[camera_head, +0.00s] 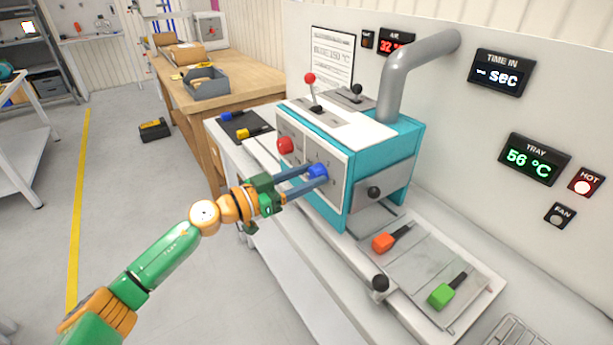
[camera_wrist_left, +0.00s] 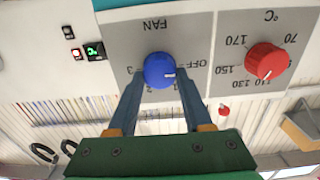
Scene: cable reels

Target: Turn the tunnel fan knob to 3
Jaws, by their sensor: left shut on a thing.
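The blue fan knob (camera_head: 318,171) is on the front panel of the teal machine (camera_head: 339,195). My left gripper (camera_head: 314,173) reaches it from the left, and its two fingers are shut on the knob. The left wrist view is upside down and shows the knob (camera_wrist_left: 159,69) between the fingertips (camera_wrist_left: 159,82), under the word FAN. Its dial has OFF at the picture's right, 3 at the left and 2 at the lower left. The knob's white mark sits at its lower right, on the OFF side; the exact setting is hard to tell. My right gripper is not in view.
A red temperature knob (camera_head: 285,145) sits beside the fan knob. Orange (camera_head: 383,242) and green-handled tools (camera_head: 441,295) lie on the tray. The wall FAN lamp (camera_head: 558,216) looks unlit; the HOT lamp (camera_head: 585,186) glows.

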